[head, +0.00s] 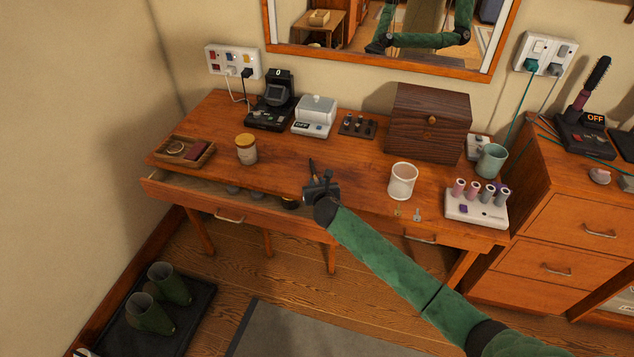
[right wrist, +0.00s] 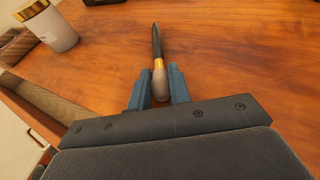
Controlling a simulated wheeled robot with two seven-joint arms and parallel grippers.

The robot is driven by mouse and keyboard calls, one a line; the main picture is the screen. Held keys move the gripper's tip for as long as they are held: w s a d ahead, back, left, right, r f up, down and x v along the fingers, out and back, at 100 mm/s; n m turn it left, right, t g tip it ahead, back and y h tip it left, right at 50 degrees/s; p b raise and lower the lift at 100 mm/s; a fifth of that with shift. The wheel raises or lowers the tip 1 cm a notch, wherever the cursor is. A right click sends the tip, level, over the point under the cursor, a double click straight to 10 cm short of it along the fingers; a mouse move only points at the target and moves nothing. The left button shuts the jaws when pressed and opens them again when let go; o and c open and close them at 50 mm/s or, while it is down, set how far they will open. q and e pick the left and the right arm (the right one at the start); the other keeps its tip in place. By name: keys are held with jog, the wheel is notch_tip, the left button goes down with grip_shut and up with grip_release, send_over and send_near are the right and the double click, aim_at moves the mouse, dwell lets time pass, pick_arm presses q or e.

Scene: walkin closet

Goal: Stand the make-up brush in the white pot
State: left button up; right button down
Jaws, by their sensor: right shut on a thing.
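The make-up brush (right wrist: 157,45) has a dark handle, a gold band and a pale, rounded end. My right gripper (right wrist: 159,88) is shut on it by the pale end, and the dark end points away from the wrist. In the head view, only the brush's dark end (head: 312,165) shows past my right gripper (head: 318,182), over the front middle of the wooden table. I cannot tell whether the brush touches the tabletop. The white pot (head: 402,182) stands upright on the table, to the right of the gripper and apart from it. My left gripper is not in view.
The table's left drawer (head: 215,200) is open below the gripper. A lidded jar (head: 246,149) stands left, a dark wooden box (head: 428,125) behind the pot. A green cup (head: 491,160) and a roller stand (head: 476,210) are right of the pot. Small keys lie before it.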

jog(key=shift+f, duration=0.1)
jog(key=c, duration=1.3)
grip_release()
jog(key=shift+s, duration=0.2)
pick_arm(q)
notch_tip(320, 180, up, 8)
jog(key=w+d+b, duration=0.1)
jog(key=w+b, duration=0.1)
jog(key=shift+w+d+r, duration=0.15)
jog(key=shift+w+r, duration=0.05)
pick_arm(e)
jog(key=v, duration=1.1)
jog(key=shift+s+r, duration=0.25)
jog(key=shift+d, duration=0.1)
